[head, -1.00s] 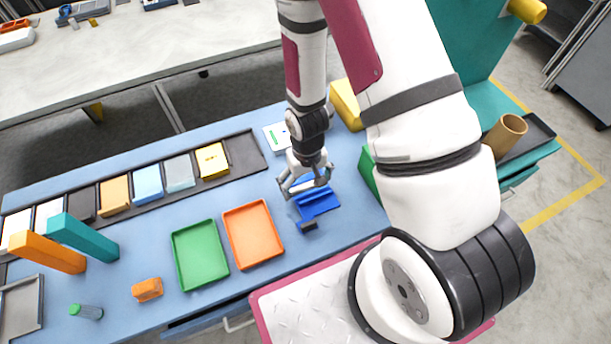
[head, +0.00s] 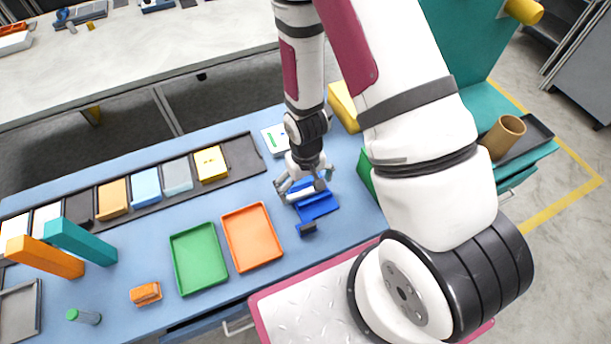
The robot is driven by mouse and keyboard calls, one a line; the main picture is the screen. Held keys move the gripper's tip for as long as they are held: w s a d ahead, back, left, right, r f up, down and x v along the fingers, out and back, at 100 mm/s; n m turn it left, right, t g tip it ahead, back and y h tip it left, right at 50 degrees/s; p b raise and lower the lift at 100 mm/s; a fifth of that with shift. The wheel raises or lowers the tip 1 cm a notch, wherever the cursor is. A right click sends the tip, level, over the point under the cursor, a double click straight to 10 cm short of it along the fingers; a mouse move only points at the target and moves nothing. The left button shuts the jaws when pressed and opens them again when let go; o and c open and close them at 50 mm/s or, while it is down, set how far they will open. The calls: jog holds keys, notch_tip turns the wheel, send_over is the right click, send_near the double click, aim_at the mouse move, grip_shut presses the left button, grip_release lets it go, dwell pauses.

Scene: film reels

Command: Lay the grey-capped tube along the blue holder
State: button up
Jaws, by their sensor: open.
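The blue holder (head: 319,209) lies on the blue bench top, below my wrist in the picture. A pale tube (head: 301,195) with a dark grey end (head: 320,185) lies slantwise across the upper part of the holder. I cannot tell for certain whether it rests fully in the holder. My gripper (head: 305,184) is open just above the tube, its fingers spread to left and right. The gripper and wrist hide part of the tube and the holder's far side.
A green tray (head: 199,259) and an orange tray (head: 252,238) lie left of the holder. A green-capped tube (head: 84,316) and an orange block (head: 146,293) are at the lower left. A dark rack of coloured boxes (head: 242,155) runs behind. A yellow block (head: 343,107) stands beyond my wrist.

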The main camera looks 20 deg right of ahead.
notch_tip(320, 180, up, 12)
jog(key=shift+f, duration=0.2)
dwell(0.4)
dwell(0.5)
notch_tip(320, 180, up, 19)
jog(key=d+t, duration=0.1)
jog(key=t, duration=0.2)
jog(key=s+r+t, duration=0.2)
jog(key=s+r, duration=0.9)
jog(key=r, duration=0.1)
jog(key=shift+r+t, duration=0.3)
jog(key=shift+r, duration=0.1)
